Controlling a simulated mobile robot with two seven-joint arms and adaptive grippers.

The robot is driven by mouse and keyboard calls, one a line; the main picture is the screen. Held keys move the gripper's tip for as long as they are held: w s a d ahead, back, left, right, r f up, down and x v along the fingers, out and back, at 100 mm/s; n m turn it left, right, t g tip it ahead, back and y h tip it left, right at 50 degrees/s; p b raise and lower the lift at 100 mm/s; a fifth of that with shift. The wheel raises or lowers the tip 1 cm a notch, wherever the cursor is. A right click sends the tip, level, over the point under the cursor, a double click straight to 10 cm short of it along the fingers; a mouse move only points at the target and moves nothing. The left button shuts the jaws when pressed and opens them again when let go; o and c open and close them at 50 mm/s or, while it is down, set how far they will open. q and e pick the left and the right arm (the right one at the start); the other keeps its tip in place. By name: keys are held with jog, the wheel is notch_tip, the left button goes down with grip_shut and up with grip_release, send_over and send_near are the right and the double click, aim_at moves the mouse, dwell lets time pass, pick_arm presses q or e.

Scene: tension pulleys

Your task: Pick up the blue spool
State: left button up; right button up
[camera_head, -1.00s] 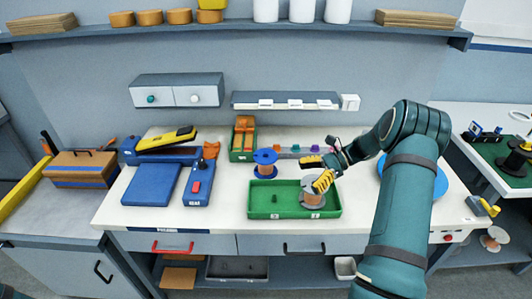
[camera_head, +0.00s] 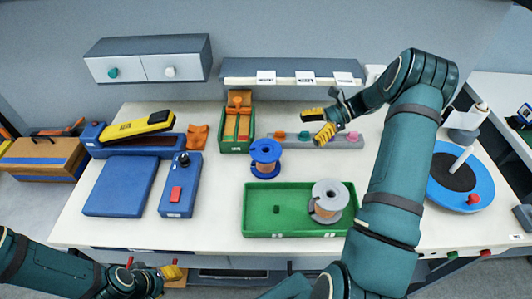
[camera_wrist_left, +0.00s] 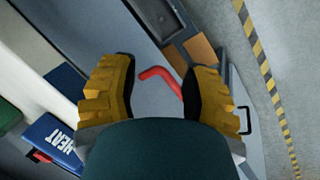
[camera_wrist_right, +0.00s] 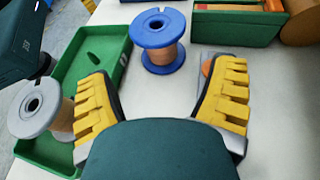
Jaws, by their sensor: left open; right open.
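The blue spool (camera_head: 265,158), with blue flanges and copper-coloured wire, stands upright on the white table behind the green tray. It also shows in the right wrist view (camera_wrist_right: 159,42), ahead of the fingers and apart from them. My right gripper (camera_head: 320,123) is open and empty, above the table to the right of the blue spool. Its fingers also show in the right wrist view (camera_wrist_right: 165,105). My left gripper (camera_head: 176,272) is open and empty, low at the table's front edge. In the left wrist view its fingers (camera_wrist_left: 155,90) face the drawer front and floor.
A grey spool (camera_head: 329,200) stands in the green tray (camera_head: 256,227). A green bin (camera_head: 238,145) sits behind the blue spool. A grey strip with coloured knobs (camera_head: 325,141) lies below my right gripper. A blue control box (camera_head: 180,190) is at left.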

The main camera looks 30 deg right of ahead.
aim_at(269, 158)
jog(key=f+b, duration=0.2)
jog(key=s+f+b, duration=0.1)
jog(key=f, duration=0.1)
jog(key=shift+a+f, duration=0.1)
jog(key=shift+a, duration=0.25)
jog(key=shift+w+a+f, duration=0.15)
jog(key=shift+w+f, duration=0.05)
jog(key=b+x, duration=0.1)
jog(key=x, duration=0.7)
jog(key=shift+r, duration=0.1)
jog(key=shift+b+x, duration=0.45)
jog(key=shift+x, duration=2.15)
pick_arm(q)
notch_tip(269, 158, down, 6)
jog(key=s, duration=0.1)
jog(key=shift+s+f, duration=0.2)
pick_arm(e)
jog(key=shift+w, duration=0.2)
jog(key=c, duration=1.1)
